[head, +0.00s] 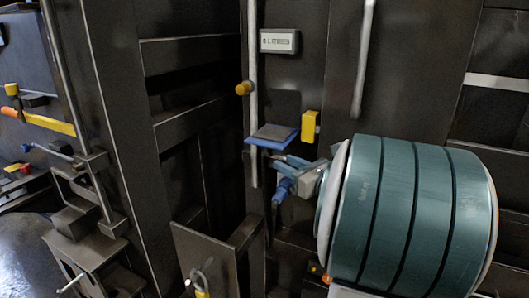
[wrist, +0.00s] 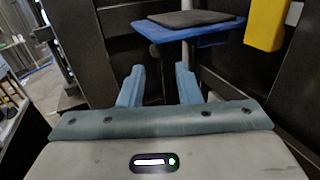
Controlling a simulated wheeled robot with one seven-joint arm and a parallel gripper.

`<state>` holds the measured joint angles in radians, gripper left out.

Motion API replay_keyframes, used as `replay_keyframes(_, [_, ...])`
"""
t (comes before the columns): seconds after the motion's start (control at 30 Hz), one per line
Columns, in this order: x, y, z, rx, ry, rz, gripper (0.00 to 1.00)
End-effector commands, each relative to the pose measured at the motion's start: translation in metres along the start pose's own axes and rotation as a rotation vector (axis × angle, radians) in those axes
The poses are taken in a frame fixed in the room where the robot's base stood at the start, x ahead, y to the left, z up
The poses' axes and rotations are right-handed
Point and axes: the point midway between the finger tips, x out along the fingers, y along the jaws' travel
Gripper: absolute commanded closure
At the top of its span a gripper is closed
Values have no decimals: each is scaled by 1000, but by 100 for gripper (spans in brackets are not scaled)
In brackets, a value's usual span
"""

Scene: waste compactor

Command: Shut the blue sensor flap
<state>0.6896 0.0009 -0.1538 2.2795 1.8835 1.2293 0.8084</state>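The blue sensor flap (head: 272,137) is a thin blue plate with a dark grey pad on top. It sticks out roughly level from the dark machine front. In the wrist view the flap (wrist: 190,28) is at the top, above and beyond my fingertips. My gripper (head: 290,161) is just below the flap in the head view, and part of it is hidden by my own arm. In the wrist view my gripper (wrist: 158,75) has its two pale blue fingers apart, with nothing between them. I see no clear contact between fingers and flap.
A yellow block (head: 311,126) sits right of the flap, and it is close by in the wrist view (wrist: 265,24). A small label display (head: 279,41) is above.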

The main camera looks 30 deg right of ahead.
Motion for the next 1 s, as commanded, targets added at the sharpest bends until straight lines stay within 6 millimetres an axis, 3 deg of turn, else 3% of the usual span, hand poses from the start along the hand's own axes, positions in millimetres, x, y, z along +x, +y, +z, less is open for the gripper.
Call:
replay_keyframes(0.2, [47, 1, 1, 0, 2, 4, 69])
replay_keyframes(0.4, [74, 1, 0, -1, 1, 2, 69])
replay_keyframes(0.83, [83, 1, 0, -2, 1, 1, 69])
replay_keyframes(0.93, [83, 1, 0, -2, 1, 1, 97])
replay_keyframes(1.0, [83, 1, 0, -2, 1, 1, 100])
